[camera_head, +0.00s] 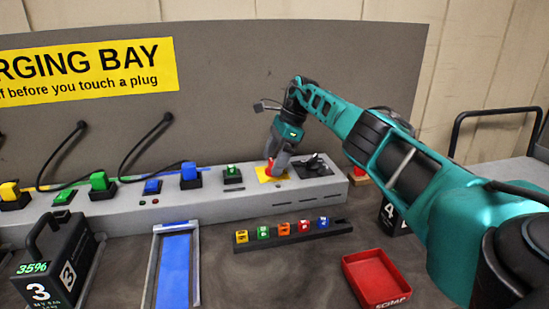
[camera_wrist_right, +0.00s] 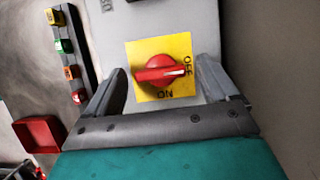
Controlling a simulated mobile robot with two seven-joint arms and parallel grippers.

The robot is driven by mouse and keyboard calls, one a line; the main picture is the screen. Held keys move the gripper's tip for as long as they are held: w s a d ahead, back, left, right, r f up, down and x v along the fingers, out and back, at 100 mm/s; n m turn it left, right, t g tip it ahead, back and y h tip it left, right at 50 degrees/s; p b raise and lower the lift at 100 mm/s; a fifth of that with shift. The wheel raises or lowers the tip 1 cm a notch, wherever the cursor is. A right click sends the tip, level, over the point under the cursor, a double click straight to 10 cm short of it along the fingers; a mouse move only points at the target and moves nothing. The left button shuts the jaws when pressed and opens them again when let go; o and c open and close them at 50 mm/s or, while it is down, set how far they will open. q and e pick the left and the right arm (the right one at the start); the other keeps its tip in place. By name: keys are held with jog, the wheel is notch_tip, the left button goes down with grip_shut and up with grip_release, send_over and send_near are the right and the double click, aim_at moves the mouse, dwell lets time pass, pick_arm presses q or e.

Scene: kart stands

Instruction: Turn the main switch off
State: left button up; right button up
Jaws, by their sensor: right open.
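The main switch (camera_wrist_right: 158,75) is a red rotary knob on a yellow plate (camera_wrist_right: 146,92) marked OFF and ON. In the head view the yellow plate (camera_head: 264,177) sits near the right end of the grey console, with the knob partly hidden by my gripper. My right gripper (camera_head: 275,160) is over the switch. In the wrist view its open fingers (camera_wrist_right: 162,68) stand on either side of the knob, with gaps showing. My left gripper is out of view.
The grey console (camera_head: 225,207) carries colored plugs and a black part (camera_head: 313,163) right of the switch. In front are a rack of small colored blocks (camera_head: 330,230), a red scrap tray (camera_head: 348,270), a blue-floored tray (camera_head: 160,228) and a black battery (camera_head: 70,245) reading 35%.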

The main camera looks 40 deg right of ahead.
jog(key=shift+r, duration=0.1)
jog(key=p+v, duration=0.3)
jog(key=v, duration=0.9)
jog(key=shift+s+d+r+p, duration=0.2)
jog(key=shift+d+r+p, duration=0.1)
jog(key=shift+p, duration=0.1)
jog(key=shift+f, duration=0.1)
